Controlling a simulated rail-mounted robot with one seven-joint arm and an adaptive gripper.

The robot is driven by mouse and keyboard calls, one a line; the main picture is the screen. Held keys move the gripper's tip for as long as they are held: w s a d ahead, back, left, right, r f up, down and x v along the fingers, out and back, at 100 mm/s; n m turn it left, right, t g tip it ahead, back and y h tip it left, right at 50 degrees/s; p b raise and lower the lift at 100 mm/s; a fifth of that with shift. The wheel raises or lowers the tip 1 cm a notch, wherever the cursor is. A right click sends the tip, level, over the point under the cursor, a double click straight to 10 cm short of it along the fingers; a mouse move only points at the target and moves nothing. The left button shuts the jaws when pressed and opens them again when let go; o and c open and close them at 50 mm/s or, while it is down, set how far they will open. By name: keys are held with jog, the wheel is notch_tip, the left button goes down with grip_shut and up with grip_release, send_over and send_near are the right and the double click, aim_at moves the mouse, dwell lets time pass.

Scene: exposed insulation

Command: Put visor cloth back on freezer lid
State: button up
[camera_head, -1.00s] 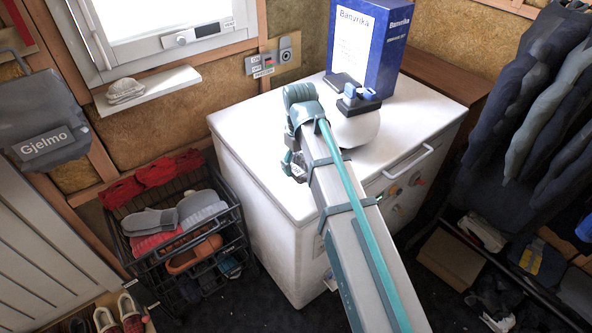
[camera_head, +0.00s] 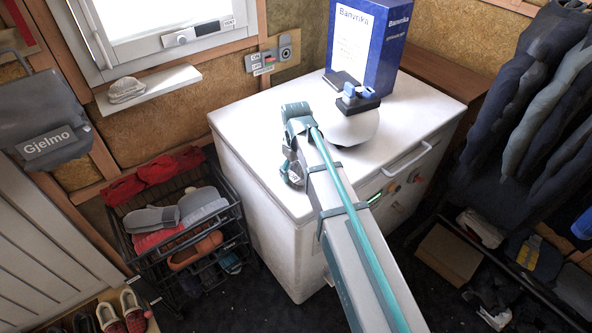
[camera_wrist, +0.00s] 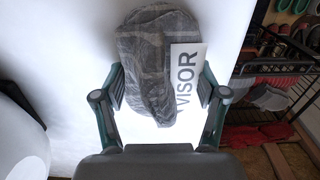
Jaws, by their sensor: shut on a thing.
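The visor cloth (camera_wrist: 152,60) is a bunched grey cloth with a white "VISOR" label, seen in the wrist view. My gripper (camera_wrist: 160,88) is shut on it, with one finger at each side. The cloth is over the white freezer lid (camera_wrist: 75,50), near an edge; I cannot tell whether it touches the lid. In the head view, the freezer lid (camera_head: 250,125) is flat and white, and my gripper (camera_head: 292,173) is over its front left part. The cloth is mostly hidden there by my arm.
A white rounded object with a dark and blue top (camera_head: 356,122) and a tall blue box (camera_head: 372,45) stand on the lid. A black wire basket of shoes and cloths (camera_head: 190,240) stands left of the freezer. The lid's back left part is clear.

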aim_at(296, 163)
jog(key=shift+f, duration=0.15)
jog(key=o, duration=1.1)
notch_tip(296, 163, up, 12)
jog(key=shift+r+b, duration=0.2)
jog(key=shift+b, duration=0.8)
